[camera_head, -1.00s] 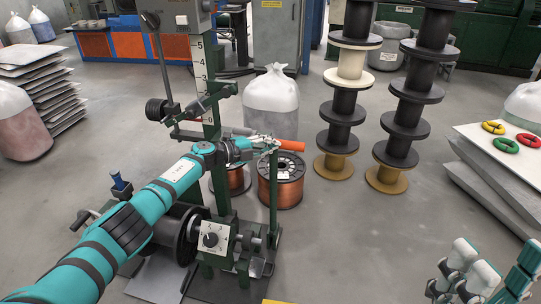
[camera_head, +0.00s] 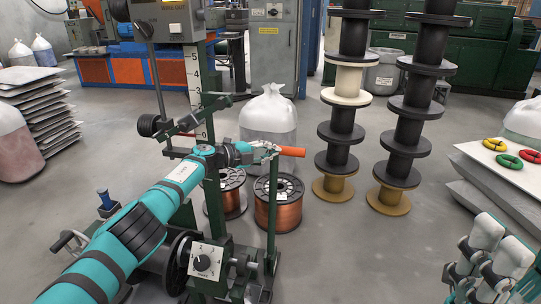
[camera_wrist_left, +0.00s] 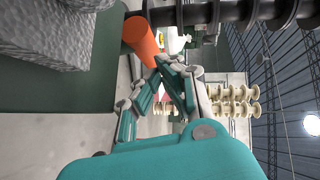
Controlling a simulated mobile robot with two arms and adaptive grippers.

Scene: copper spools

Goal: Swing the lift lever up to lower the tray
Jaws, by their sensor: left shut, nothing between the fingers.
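The lift lever's orange handle (camera_head: 292,152) sticks out to the right beside the green stand (camera_head: 212,185). My left gripper (camera_head: 268,149) is shut at the inner end of this handle, with nothing held between the fingers. In the left wrist view, the orange handle (camera_wrist_left: 140,42) lies just beyond the closed fingertips (camera_wrist_left: 164,62), touching or very near them. The lever's arm is hidden behind my gripper in the head view. I cannot make out the tray clearly. My right gripper (camera_head: 488,258) is at the lower right, away from the stand; its opening is unclear.
Two copper spools (camera_head: 279,214) stand on the floor behind the stand. A dial box (camera_head: 205,262) sits low at the front. Tall stacks of black spools (camera_head: 343,120) stand further back.

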